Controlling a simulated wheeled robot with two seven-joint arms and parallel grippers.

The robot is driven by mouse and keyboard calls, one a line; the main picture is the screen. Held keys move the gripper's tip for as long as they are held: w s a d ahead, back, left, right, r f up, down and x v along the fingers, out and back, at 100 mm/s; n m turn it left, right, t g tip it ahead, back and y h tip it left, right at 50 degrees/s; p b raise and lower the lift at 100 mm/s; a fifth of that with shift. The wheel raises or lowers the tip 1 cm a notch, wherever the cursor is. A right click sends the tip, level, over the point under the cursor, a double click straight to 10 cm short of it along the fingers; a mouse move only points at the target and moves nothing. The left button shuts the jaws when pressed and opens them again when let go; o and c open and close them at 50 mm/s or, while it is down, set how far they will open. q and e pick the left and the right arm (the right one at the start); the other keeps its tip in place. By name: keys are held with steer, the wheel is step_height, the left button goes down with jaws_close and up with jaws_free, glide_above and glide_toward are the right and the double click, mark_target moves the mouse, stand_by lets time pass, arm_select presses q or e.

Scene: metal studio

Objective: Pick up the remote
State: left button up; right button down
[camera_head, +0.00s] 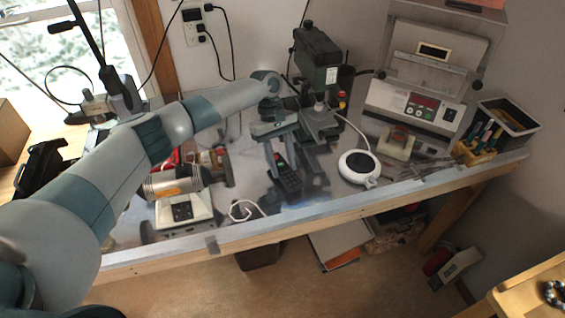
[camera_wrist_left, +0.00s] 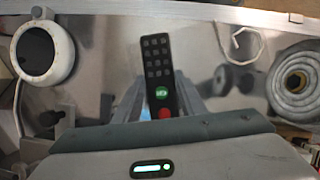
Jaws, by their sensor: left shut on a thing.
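The black remote (camera_head: 288,178) is between the fingers of my left gripper (camera_head: 279,157) over the metal worktop (camera_head: 325,184). In the left wrist view the remote (camera_wrist_left: 157,72) shows its grey buttons, a green button and a red button. The fingers (camera_wrist_left: 160,100) of my left gripper are shut on its sides near the red end. The far end of the remote sticks out past the fingers. I cannot tell whether the remote touches the worktop. My right gripper is in neither view.
A white round device (camera_head: 358,167) stands right of the remote, and a white cord (camera_head: 243,210) lies to its left. A power tool (camera_head: 175,182) and a green machine (camera_head: 318,65) are nearby. A white sealing machine (camera_head: 420,105) and a black bin (camera_head: 505,125) stand at the right.

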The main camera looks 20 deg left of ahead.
arm_select(q)
step_height(320, 180, up, 3)
steer(key=shift+f+p, duration=0.1)
steer(key=shift+p, duration=1.05)
steer(key=d+p, duration=0.1)
steer(key=s+d+r+p, duration=0.1)
steer(key=d+p, duration=0.1)
steer(key=d+r+p, duration=0.1)
steer(key=shift+s+d+r+p, duration=0.2)
steer(key=shift+s+p, duration=0.1)
steer(key=shift+p, duration=0.05)
steer(key=s+d+r, duration=0.2)
steer(key=d+r, duration=0.1)
steer(key=d, duration=0.3)
steer(key=shift+s+d+r+b, duration=0.2)
steer(key=shift+d+r+b, duration=0.1)
steer(key=shift+r, duration=0.05)
